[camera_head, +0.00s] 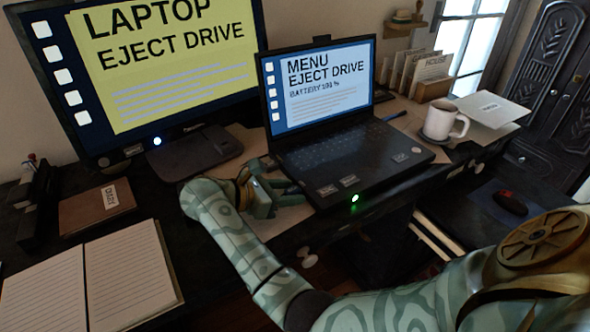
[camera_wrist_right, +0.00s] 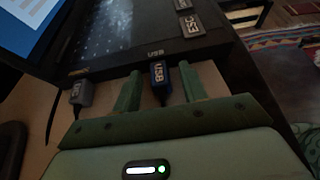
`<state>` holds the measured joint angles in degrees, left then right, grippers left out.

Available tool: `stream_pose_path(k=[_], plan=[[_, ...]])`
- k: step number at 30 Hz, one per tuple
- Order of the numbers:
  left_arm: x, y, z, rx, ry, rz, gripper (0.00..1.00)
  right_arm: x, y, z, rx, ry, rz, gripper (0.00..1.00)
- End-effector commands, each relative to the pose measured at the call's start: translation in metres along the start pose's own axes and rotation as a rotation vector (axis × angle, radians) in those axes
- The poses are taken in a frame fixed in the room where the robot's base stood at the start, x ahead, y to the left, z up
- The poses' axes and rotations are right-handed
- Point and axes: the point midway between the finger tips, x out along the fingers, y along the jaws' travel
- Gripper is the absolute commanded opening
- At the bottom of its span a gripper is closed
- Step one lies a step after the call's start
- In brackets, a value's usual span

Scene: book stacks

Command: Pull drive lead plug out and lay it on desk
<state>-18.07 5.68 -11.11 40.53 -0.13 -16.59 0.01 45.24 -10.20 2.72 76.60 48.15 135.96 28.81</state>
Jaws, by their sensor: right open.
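The laptop (camera_head: 345,150) stands open on the desk (camera_head: 283,222), and its screen reads "MENU EJECT DRIVE". In the right wrist view a blue plug (camera_wrist_right: 160,77) marked USB sits at the laptop's edge, beside the label "USB". A grey plug (camera_wrist_right: 82,94), also marked USB, sits further left along that edge. My right gripper (camera_head: 283,190) is at the laptop's left side. In the wrist view its open fingers (camera_wrist_right: 158,72) stand on either side of the blue plug, with gaps showing. I cannot tell which plug belongs to the drive. My left gripper is not in view.
A monitor (camera_head: 150,70) stands behind on the left, above a dark flat base (camera_head: 195,155). A brown notebook (camera_head: 90,208) and an open lined notebook (camera_head: 95,285) lie at left. A white mug (camera_head: 440,121) stands right of the laptop. Bare desk beside the gripper is narrow.

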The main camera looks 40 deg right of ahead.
Motion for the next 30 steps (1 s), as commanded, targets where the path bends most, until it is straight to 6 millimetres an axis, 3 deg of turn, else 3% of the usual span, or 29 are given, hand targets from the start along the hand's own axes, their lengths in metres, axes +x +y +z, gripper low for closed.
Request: stream_pose_path(k=[2, 3, 7, 30], plan=[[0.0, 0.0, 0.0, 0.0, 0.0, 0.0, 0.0, 0.0, 0.0, 0.001, 0.0, 0.0, 0.0, 0.42], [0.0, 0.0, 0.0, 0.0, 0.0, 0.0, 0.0, 0.0, 0.0, 0.001, 0.0, 0.0, 0.0, 0.37], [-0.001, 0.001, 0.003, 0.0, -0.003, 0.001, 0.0, 0.0, 0.0, 0.001, 0.0, 0.0, 0.0, 0.01], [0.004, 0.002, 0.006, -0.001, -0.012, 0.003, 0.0, -0.021, 0.0, -0.009, -0.001, 0.001, 0.0, 0.0]])
